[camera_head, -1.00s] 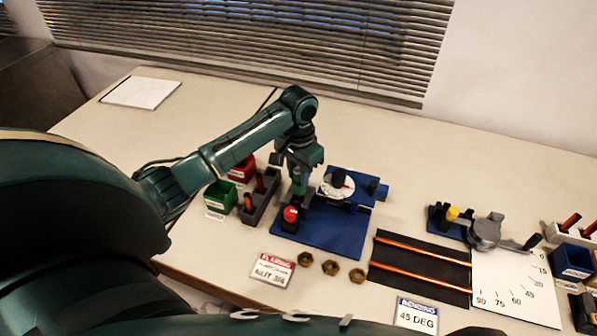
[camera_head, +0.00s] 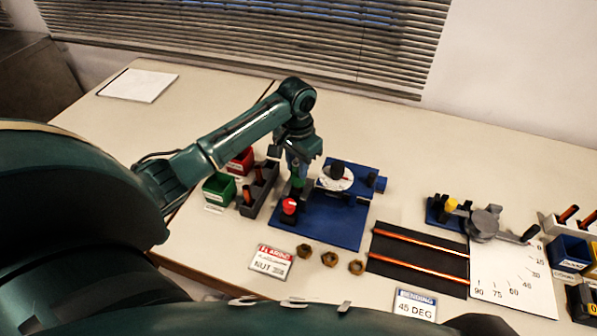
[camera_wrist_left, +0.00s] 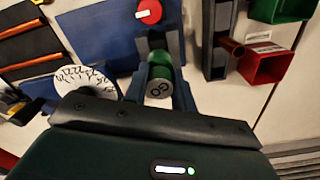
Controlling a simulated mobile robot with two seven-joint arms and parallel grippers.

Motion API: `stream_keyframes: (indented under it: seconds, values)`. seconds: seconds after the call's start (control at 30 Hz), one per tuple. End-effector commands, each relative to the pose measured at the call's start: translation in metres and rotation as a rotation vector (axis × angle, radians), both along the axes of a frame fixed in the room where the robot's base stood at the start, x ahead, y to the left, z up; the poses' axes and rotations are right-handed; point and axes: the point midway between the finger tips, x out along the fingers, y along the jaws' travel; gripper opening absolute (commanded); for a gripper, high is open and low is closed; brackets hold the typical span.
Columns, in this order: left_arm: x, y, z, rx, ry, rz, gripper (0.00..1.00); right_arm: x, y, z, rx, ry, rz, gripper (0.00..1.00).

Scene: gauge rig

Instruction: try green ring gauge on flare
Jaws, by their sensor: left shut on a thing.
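My left gripper (camera_head: 298,184) is over the left part of the blue flaring plate (camera_head: 335,232), behind the red knob (camera_head: 289,206). It is shut on the green ring gauge (camera_wrist_left: 159,75), a green cylinder with dark marks on its end, seen between the fingers in the left wrist view. In the head view only a little green shows at the fingers. A dark block lies just beyond the gauge in the wrist view. I cannot make out the flare, or whether the gauge touches anything. My right gripper is not in view.
A white dial (camera_head: 335,177) stands close right of the gripper. A dark rack (camera_head: 258,190) with copper tubes, a green bin (camera_head: 220,188) and a red bin (camera_head: 241,160) are at the left. Several brass nuts (camera_head: 330,259) lie in front.

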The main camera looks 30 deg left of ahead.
Motion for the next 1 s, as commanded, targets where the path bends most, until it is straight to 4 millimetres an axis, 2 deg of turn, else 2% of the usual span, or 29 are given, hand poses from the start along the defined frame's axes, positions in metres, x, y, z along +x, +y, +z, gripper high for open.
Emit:
stream_keyframes:
  seconds: [0.27,1.0]
  values:
    - [0.000,0.000,0.001,0.000,-0.001,0.000,0.01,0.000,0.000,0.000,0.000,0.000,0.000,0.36]
    - [0.000,0.000,0.037,0.000,-0.002,0.000,0.01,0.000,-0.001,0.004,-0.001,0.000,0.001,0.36]
